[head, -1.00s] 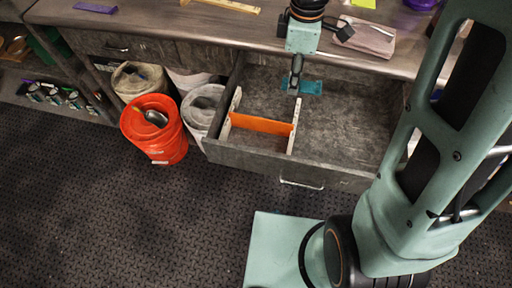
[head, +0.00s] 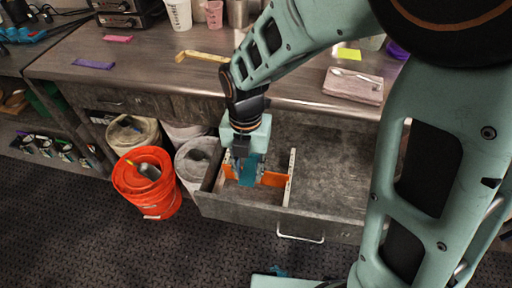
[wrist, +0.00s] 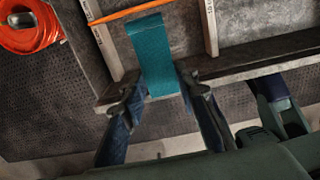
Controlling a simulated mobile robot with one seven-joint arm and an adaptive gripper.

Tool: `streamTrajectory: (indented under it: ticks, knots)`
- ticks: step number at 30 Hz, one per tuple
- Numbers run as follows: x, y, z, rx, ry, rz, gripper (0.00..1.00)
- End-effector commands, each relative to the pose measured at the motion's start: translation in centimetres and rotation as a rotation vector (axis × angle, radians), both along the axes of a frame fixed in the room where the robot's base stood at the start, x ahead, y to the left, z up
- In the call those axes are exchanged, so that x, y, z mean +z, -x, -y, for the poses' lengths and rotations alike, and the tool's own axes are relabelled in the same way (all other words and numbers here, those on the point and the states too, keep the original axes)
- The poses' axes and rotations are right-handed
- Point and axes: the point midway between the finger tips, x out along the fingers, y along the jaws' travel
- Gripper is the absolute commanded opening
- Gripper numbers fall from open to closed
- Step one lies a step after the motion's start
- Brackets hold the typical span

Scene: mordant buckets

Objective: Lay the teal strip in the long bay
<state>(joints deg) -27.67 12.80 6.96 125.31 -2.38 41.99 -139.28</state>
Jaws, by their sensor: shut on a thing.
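My gripper (head: 246,160) is shut on the teal strip (head: 248,174), over the left part of the open drawer (head: 340,170). In the wrist view, the strip (wrist: 153,50) lies between the fingers (wrist: 157,76), its length running from near the orange divider (wrist: 128,11) toward the drawer's front wall. It appears between the two pale slotted rails (wrist: 207,28). In the head view, it partly covers the orange divider (head: 272,180), which spans between the rails (head: 290,172). I cannot tell whether the strip touches the drawer floor or the divider.
The right part of the drawer is bare. An orange bucket (head: 146,185) and grey-white buckets stand left of the drawer. On the counter are a purple strip (head: 93,64), a pink strip (head: 117,38), a yellow wooden piece (head: 203,56) and a folded cloth (head: 353,86).

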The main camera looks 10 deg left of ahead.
Motion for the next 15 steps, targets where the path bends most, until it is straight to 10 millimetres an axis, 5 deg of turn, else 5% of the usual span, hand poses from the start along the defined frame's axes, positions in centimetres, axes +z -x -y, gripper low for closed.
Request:
streamTrajectory:
  ticks: [9, 15]
  knots:
    - [-8.6, 0.1, 0.1, -0.002, 0.005, -0.004, 0.13]
    - [-10.5, 0.0, 0.0, -0.003, 0.001, -0.001, 0.13]
